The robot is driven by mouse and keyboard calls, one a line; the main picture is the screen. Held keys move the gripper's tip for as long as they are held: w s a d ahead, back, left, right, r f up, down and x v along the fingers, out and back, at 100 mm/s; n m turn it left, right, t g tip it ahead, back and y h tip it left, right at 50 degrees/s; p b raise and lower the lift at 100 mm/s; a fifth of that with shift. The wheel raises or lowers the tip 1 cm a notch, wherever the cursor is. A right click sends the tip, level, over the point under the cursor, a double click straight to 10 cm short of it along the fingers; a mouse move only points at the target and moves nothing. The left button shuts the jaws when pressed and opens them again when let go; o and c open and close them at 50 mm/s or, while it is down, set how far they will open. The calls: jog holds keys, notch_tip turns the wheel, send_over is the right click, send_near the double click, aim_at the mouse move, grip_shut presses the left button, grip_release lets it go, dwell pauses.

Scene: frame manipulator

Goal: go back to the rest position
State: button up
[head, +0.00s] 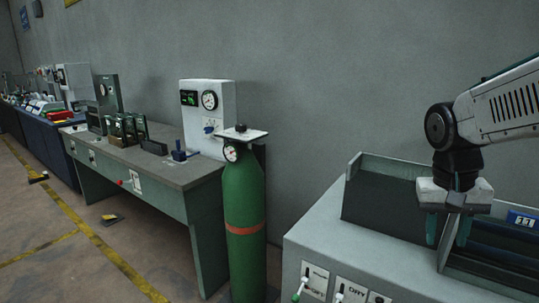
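My gripper (449,238) hangs from my white and black arm at the right of the head view. It points down over the grey machine (335,225) with dark bins. Its two teal-tipped fingers stand apart. I see no object held between them, only part of a bin wall behind. The fingertips overlap the divider between the bins in the picture. I cannot tell how high above it they are.
A green gas cylinder (243,205) with a gauge stands left of the machine. A workbench (190,180) with a white gauge panel (208,115) and small devices runs along the wall. Small items lie on the floor near yellow lines. The floor at lower left is mostly clear.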

jog(key=s+a+n+t+y, duration=0.1)
jog(key=s+a+n, duration=0.1)
jog(key=s, duration=0.6)
jog(key=s+a+n, duration=0.2)
jog(key=s+a, duration=0.2)
jog(key=s, duration=0.3)
jog(key=shift+s+a+f+t+y, duration=0.25)
jog(key=shift+s+a+t+y, duration=0.05)
jog(key=shift+s+t+y, duration=0.1)
dwell(0.9)
